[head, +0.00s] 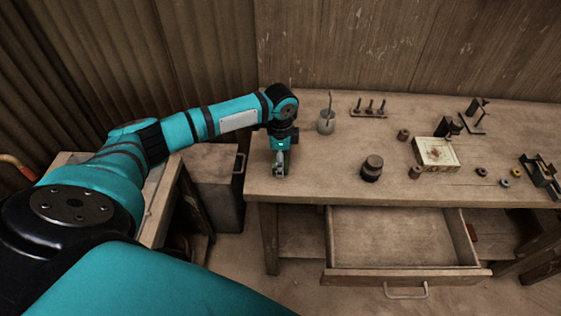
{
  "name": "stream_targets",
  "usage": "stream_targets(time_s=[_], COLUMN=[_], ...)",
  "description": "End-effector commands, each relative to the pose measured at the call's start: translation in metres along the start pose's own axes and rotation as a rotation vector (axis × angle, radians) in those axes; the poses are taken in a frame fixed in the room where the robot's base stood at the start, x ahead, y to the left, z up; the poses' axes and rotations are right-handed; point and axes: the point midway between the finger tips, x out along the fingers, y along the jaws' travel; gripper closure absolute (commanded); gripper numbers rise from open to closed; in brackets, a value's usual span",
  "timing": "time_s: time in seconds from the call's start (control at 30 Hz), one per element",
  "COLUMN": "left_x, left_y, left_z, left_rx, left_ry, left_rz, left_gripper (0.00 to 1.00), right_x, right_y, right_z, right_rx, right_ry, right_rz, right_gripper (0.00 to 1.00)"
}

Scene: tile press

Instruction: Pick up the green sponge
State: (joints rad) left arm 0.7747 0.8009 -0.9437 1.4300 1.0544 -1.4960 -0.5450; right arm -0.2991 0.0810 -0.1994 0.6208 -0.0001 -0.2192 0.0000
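My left gripper (280,166) points down at the left end of the wooden workbench (320,176), at or just above its top. The view is too small to show whether its fingers are open or hold anything. I cannot make out a green sponge; anything directly under the gripper is hidden by it. My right gripper is not in view.
A grey pot with a stick (326,122), a dark round weight (371,168), a pale box (437,154) and a small peg rack (369,110) stand on the bench. Small metal fixtures are at right. An open empty drawer (400,240) juts out below the front edge.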

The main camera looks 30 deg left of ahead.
Motion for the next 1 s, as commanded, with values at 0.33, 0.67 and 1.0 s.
stream_targets(time_s=[0.33,0.67,1.0], left_x=[-0.019,-0.037,-0.046], left_y=[-0.001,0.026,0.068], left_z=[0.000,-0.047,-0.118], left_rx=[0.000,0.007,0.004], left_ry=[0.002,0.005,0.003], left_rz=[-0.004,0.001,0.000], left_gripper=[0.56,0.56,0.56], right_x=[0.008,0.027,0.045], right_y=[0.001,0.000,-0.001], right_z=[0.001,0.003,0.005], right_rx=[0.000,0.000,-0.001], right_ry=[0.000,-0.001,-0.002], right_rz=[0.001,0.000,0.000], right_gripper=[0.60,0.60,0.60])
